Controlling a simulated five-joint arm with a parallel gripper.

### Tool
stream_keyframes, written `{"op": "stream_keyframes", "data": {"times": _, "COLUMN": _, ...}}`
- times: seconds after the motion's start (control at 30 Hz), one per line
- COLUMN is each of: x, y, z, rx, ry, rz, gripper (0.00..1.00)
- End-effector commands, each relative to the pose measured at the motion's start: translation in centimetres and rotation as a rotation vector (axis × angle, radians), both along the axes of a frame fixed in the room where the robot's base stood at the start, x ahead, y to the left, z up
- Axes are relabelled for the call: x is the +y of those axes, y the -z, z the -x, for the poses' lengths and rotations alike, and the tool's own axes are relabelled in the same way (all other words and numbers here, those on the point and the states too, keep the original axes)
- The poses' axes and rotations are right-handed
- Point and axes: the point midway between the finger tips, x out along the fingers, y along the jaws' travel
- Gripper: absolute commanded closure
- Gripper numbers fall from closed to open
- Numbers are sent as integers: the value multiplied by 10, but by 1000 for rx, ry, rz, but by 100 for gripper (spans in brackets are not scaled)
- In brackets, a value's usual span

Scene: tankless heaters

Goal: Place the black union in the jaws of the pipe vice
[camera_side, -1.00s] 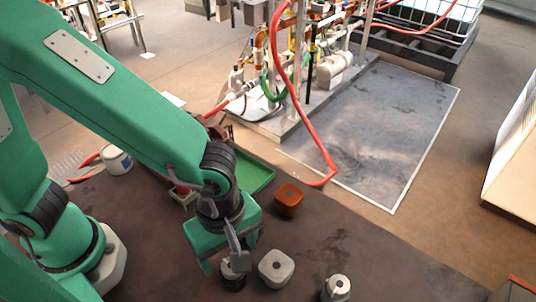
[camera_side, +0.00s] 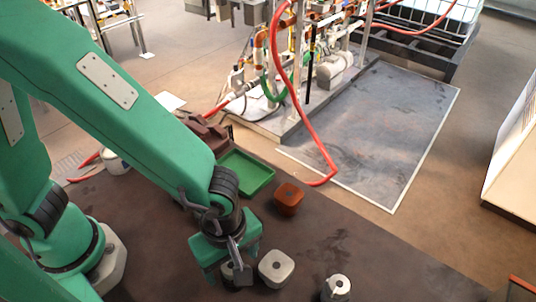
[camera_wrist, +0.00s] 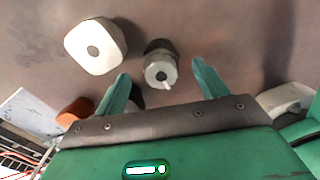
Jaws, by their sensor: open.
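My gripper (camera_side: 232,264) is open and low over the near part of the dark bench, fingers pointing down. A small round piece with a dark body and grey top, which looks like the black union (camera_side: 228,272), is beneath it, partly hidden by the fingers. In the wrist view this piece (camera_wrist: 160,68) shows just beyond the gap between the open fingertips (camera_wrist: 160,78). A dark patch beside the left finger there is unclear. A brown-red thing that looks like the pipe vice (camera_side: 207,130) stands at the bench's far side, partly hidden by my arm; its jaws are not clear.
A light grey rounded block (camera_side: 276,268) is close to the gripper's right. A silver cylinder (camera_side: 337,288) stands farther right, near the bottom edge. An orange block (camera_side: 288,198) and a green tray (camera_side: 245,173) lie farther back. Bare bench surrounds the orange block.

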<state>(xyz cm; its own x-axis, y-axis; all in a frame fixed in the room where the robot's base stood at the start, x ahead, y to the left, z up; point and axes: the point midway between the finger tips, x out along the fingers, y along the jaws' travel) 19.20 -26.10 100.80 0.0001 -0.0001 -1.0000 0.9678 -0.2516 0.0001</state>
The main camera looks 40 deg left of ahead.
Motion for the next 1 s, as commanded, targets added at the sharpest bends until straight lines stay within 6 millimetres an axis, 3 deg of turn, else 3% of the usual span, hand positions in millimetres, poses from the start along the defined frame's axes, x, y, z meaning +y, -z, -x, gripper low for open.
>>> {"op": "stream_keyframes", "data": {"times": 0.4, "x": 0, "y": 36, "z": 1, "rx": 2, "ry": 0, "rz": -1, "gripper": 28}}
{"op": "stream_keyframes", "data": {"times": 0.97, "x": 0, "y": 38, "z": 1, "rx": 0, "ry": 0, "rz": 0, "gripper": 28}}
{"op": "stream_keyframes", "data": {"times": 1.0, "x": 0, "y": 38, "z": 1, "rx": 0, "ry": 0, "rz": 0, "gripper": 34}}
